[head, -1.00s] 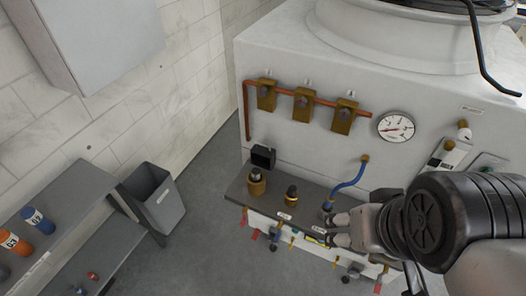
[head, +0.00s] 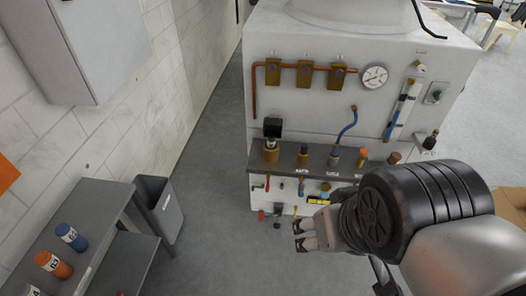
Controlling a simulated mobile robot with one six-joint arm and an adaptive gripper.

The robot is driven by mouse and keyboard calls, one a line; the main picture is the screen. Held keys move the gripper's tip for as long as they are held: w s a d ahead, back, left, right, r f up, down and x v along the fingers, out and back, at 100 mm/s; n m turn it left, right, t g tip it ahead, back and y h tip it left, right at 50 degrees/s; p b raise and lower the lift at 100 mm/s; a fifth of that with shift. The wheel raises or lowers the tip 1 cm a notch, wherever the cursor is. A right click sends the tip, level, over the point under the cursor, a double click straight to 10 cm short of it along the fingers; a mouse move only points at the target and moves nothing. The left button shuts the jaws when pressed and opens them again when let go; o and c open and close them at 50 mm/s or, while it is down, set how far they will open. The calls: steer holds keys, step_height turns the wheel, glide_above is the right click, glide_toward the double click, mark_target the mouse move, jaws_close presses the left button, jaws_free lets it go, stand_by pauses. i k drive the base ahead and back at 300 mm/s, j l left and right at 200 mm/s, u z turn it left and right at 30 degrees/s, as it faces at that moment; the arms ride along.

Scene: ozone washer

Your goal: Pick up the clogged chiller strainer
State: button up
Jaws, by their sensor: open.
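Several small fittings stand in a row on the grey ledge (head: 318,168) at the front of the white machine. They include a brass one with a dark top (head: 271,152), a brass one (head: 303,154), a silver one (head: 334,157) below a blue hose, an orange-topped one (head: 362,157) and a brown one (head: 394,158). Their labels are too small to read, so I cannot tell which is the clogged chiller strainer. My gripper (head: 299,235) is open and empty, its fingers pointing left. It appears below the ledge in the picture, apart from the fittings.
Copper piping with brass valves (head: 304,72) and a round gauge (head: 374,77) are on the machine front. Valves and small handles hang below the ledge. A grey bin (head: 161,208) and a shelf (head: 75,215) with blue and orange containers stand left. Grey floor between is clear.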

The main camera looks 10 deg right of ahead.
mark_target(271, 146)
steer(key=u, duration=2.65)
steer(key=l+z, duration=0.15)
steer(key=z, duration=2.5)
steer(key=i+l+u, duration=0.35)
steer(key=i+l, duration=0.15)
steer(key=i, duration=0.15)
steer(key=i+l+u, duration=0.35)
steer(key=i+l, duration=0.25)
